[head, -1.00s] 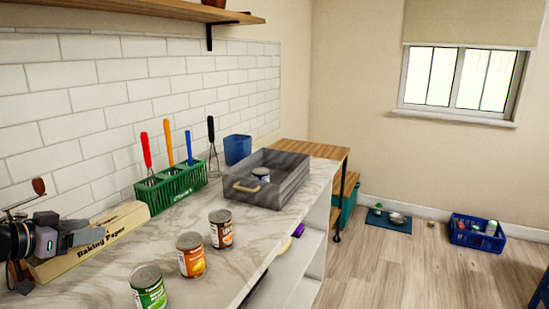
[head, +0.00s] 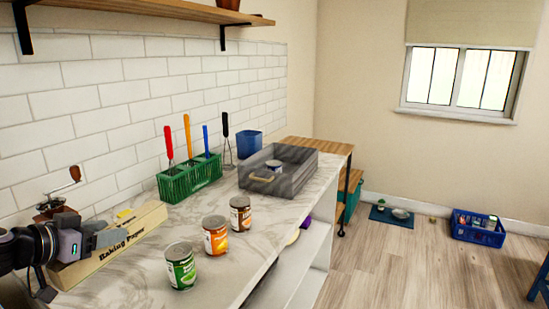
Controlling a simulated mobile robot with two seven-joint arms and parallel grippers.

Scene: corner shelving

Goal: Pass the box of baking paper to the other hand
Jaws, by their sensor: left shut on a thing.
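The box of baking paper (head: 108,254) is a long cream carton with dark "Baking Paper" lettering. It lies on the marble counter at the left, close to the tiled wall. My left gripper (head: 92,242) comes in from the left edge and is shut on the box near its closer end. The fingers cover part of the box there. Whether the box is lifted off the counter I cannot tell. My right gripper is not in view.
Several cans, including a green one (head: 181,266) and an orange one (head: 215,236), stand right of the box. Behind are a green utensil basket (head: 190,178), a grey crate (head: 290,178), a blue cup (head: 249,144) and a coffee grinder (head: 62,195). A shelf (head: 150,13) overhangs the wall.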

